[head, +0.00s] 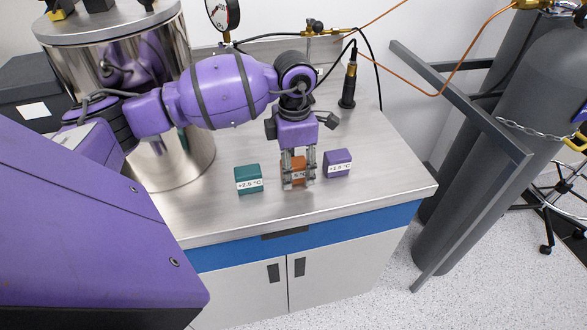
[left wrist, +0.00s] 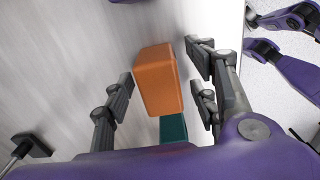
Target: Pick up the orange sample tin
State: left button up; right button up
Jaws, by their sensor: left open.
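The orange sample tin (head: 299,166) stands on the steel bench top between a teal tin (head: 248,179) and a purple tin (head: 338,162). My left gripper (head: 298,182) points down over the orange tin, with its fingers open on either side and partly hiding it and its label. In the left wrist view the orange tin (left wrist: 157,80) lies between the open fingers of the gripper (left wrist: 165,75), with a gap to each finger. The teal tin (left wrist: 173,128) shows partly behind it there. My right gripper is not in view.
A large polished steel vessel (head: 190,120) stands at the left of the bench. A black probe (head: 349,85) stands upright behind the tins. Grey gas cylinders (head: 470,180) and a rail are beyond the right edge. The bench front (head: 390,200) right of the tins is clear.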

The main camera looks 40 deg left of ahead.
pick_arm(q)
jog(key=shift+s+f, duration=0.1)
jog(key=shift+f, duration=0.35)
jog(key=c, duration=1.3)
jog(key=shift+r, duration=0.1)
